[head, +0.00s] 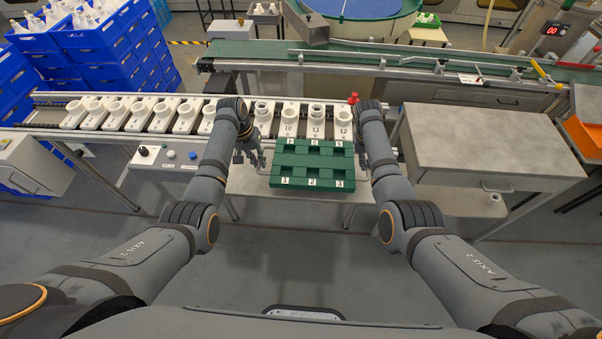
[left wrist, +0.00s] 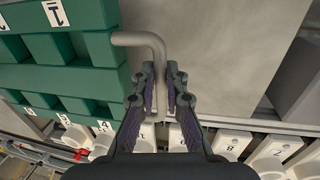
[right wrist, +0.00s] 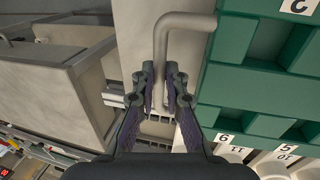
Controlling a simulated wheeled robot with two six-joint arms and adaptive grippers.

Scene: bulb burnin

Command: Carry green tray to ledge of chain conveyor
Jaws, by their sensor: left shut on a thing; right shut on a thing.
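The green tray (head: 312,184), with numbered empty compartments, is in the middle of the head view, in front of the chain conveyor (head: 60,130). My left gripper (head: 254,163) is shut on the tray's left handle, a bent grey bar (left wrist: 150,42). My right gripper (right wrist: 166,88) is shut on the tray's right handle (right wrist: 180,20). In the head view the tray looks roughly level, over a grey ledge (head: 240,182) in front of the conveyor. Whether it touches the ledge cannot be told; its underside is hidden.
White numbered holders (head: 317,117) line the conveyor just behind the tray. A metal cabinet (head: 480,140) stands close on the right. A control box (head: 165,157) with buttons is on the left. Blue crates (head: 100,40) are stacked at the far left. Floor in front is clear.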

